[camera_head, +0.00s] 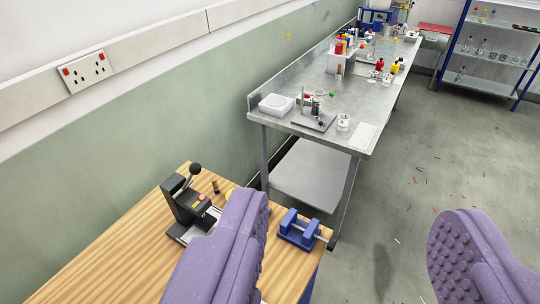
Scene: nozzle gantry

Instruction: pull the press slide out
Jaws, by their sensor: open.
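A small black press (188,200) with a ball-ended lever stands on the wooden bench (122,246) at the lower left. A pale plate at its base (188,235) shows on the side toward me, partly hidden behind my left finger; I cannot tell how far the slide stands out. My gripper (350,250) has two purple studded fingers, wide open and empty. The left finger overlaps the bench in the picture, just right of the press. The right finger is over the floor at the lower right. Neither finger is seen to touch the press.
A blue vise (299,231) sits near the bench's right edge. A small brass-coloured piece (215,187) stands behind the press. A steel table (290,134) with a scale, stand and bottles runs along the wall. Blue shelving (492,50) stands far right. The grey floor (410,160) holds only scattered scraps.

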